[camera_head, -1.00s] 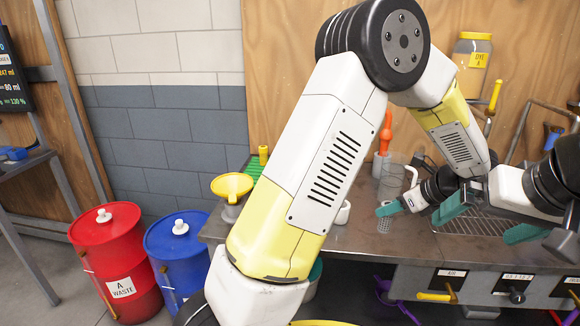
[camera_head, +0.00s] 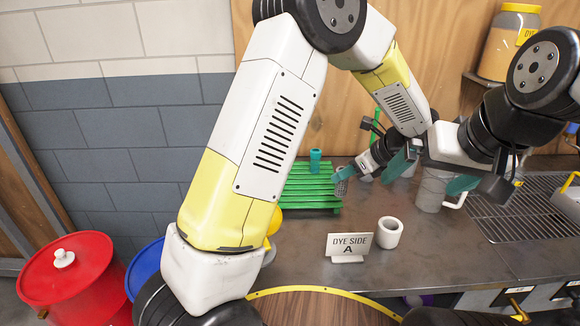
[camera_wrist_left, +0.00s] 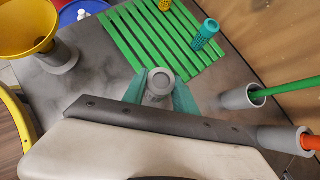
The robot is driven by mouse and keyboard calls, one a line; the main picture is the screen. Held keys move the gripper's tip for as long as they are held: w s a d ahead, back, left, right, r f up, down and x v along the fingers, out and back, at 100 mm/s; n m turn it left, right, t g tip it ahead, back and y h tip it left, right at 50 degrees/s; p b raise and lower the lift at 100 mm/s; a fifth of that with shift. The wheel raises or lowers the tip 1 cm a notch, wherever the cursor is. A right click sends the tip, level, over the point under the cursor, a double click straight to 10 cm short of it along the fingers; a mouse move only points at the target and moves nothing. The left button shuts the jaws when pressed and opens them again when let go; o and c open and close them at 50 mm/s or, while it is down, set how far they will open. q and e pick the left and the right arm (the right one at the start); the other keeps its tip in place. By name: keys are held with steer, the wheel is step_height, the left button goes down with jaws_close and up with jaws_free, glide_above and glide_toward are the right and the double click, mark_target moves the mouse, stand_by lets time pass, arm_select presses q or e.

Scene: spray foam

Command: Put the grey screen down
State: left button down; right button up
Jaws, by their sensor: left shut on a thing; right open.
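The grey screen (camera_head: 341,187) is a small mesh cylinder at the tip of my left gripper (camera_head: 346,174) in the head view. My left gripper is shut on it, just right of the green slatted rack (camera_head: 300,200). In the left wrist view the grey screen's round rim (camera_wrist_left: 160,82) shows between the teal fingers, next to the rack's near edge (camera_wrist_left: 142,62). I cannot tell its height above the table. A teal screen (camera_head: 315,160) stands on the rack. My right gripper (camera_head: 430,174) is open, its teal fingers around the grey jug's rim (camera_head: 436,175).
A white cup (camera_head: 389,232) and a "Dye side A" sign (camera_head: 348,246) stand in front of the rack. A yellow funnel (camera_wrist_left: 28,28) is left of it in the wrist view. A green rod (camera_wrist_left: 285,88) and an orange rod (camera_wrist_left: 310,141) stand in holders at right. Much of the rack is free.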

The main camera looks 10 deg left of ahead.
arm_select(q)
steer(key=shift+w+a+f, duration=0.85)
steer(key=shift+w+a, duration=0.25)
steer(key=shift+a, duration=1.4)
steer(key=shift+w+a+f, duration=0.8)
steer(key=shift+w+a, duration=0.35)
steer(key=shift+a, duration=1.3)
steer(key=shift+w+a+f, duration=0.85)
steer(key=shift+w+a, duration=0.25)
steer(key=shift+a, duration=1.4)
steer(key=shift+f, duration=0.1)
steer(key=c, duration=1)
jaws_free()
steer(key=shift+o, duration=0.2)
